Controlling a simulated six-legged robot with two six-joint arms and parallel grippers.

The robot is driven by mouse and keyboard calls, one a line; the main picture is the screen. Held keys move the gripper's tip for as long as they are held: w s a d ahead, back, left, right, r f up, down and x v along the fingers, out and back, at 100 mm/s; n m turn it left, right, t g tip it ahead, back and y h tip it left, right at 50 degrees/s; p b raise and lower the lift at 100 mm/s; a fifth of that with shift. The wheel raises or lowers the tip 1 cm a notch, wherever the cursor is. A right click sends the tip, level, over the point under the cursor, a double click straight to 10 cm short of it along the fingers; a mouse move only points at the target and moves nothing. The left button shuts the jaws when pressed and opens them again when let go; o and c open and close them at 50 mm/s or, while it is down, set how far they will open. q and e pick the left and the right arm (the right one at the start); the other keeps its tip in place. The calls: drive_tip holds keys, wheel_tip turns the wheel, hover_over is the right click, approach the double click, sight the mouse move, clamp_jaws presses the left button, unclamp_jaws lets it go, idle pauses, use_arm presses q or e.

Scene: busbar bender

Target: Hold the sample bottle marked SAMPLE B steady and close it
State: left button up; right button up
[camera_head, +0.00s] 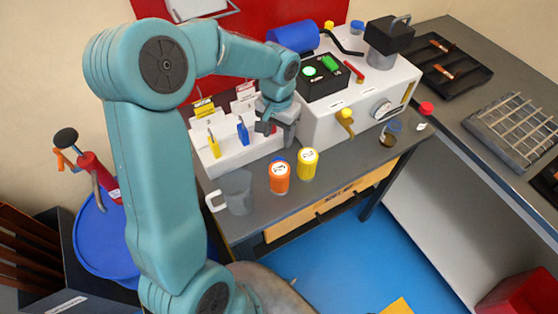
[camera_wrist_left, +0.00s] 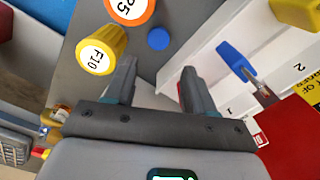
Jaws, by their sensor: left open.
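A small bottle with dark amber contents (camera_head: 389,135) stands at the right front of the bench, beside the white machine. A clear bottle with a red cap (camera_head: 424,112) stands to its right. Their labels are too small to read, so I cannot tell which is SAMPLE B. A small round blue piece, possibly a cap (camera_wrist_left: 158,38), lies on the bench near the orange jar. My left gripper (camera_head: 277,128) is above the bench by the white rack, well left of both bottles. In the wrist view its fingers (camera_wrist_left: 155,88) are apart and empty. My right gripper is not shown.
An orange jar (camera_head: 279,178) and a yellow jar (camera_head: 307,163) stand at the bench's front edge, with a clear mug (camera_head: 236,190) to their left. The white machine (camera_head: 360,95) has a yellow knob (camera_head: 345,118) sticking out forward.

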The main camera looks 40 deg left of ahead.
use_arm(q)
wheel_tip(320, 180, down, 6)
drive_tip(key=shift+r, duration=0.1)
drive_tip(key=shift+d+f, duration=0.1)
drive_tip(key=shift+f, duration=0.1)
wheel_tip(320, 180, down, 5)
drive_tip(key=shift+d+r+p, duration=0.1)
drive_tip(key=shift+p, duration=0.35)
drive_tip(key=c, duration=0.8)
